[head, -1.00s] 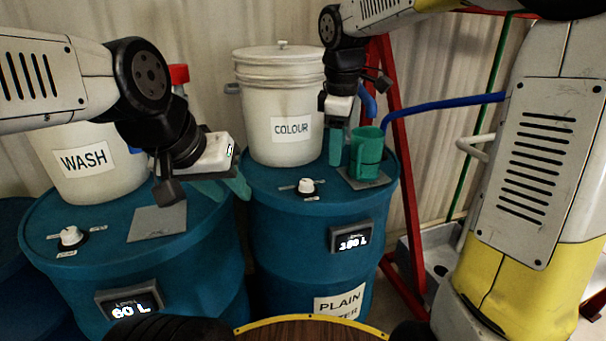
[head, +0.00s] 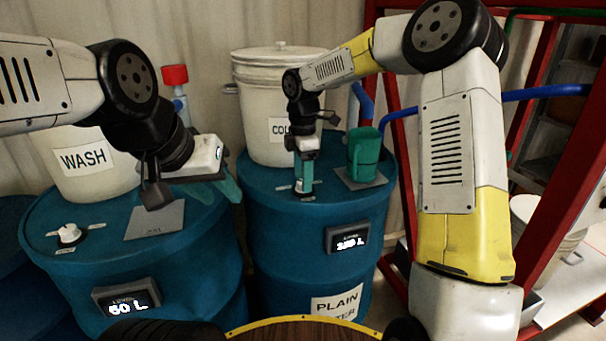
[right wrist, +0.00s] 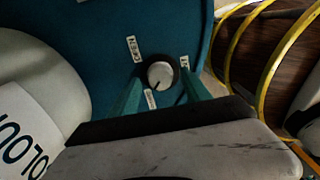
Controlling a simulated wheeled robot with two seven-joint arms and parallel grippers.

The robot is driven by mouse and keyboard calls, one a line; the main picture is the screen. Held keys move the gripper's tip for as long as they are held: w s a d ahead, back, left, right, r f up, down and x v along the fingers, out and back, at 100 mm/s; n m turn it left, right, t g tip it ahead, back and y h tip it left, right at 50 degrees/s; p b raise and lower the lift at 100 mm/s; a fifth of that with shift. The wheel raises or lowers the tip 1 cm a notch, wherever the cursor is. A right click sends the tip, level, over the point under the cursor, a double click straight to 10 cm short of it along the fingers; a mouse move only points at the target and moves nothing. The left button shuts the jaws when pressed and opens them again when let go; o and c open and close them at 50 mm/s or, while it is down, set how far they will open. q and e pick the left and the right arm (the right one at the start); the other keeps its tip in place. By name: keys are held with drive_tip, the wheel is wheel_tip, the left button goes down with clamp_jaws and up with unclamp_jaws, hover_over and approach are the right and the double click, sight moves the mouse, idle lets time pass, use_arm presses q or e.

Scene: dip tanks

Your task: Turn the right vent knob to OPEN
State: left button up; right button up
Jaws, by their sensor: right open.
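The right vent knob (right wrist: 160,75) is a small white round knob with a dark pointer line, on the blue drum top. In the right wrist view, small labels surround it, one reading OPEN (right wrist: 134,48). My right gripper (right wrist: 163,92) is open, its teal fingertips on either side of the knob; I cannot tell whether they touch it. In the head view the right gripper (head: 303,188) points down over the right drum (head: 270,215) and hides the knob. My left gripper (head: 222,193) is open and empty above the left drum.
A green mug (head: 364,155) stands on a grey pad beside the right gripper. The white COLOUR bucket (head: 258,110) is behind it. The left drum (head: 75,275) carries the WASH bucket (head: 85,165) and another white knob (head: 69,234). A red frame (head: 555,190) stands at the right.

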drive_tip(key=shift+f, duration=0.45)
clamp_jaws()
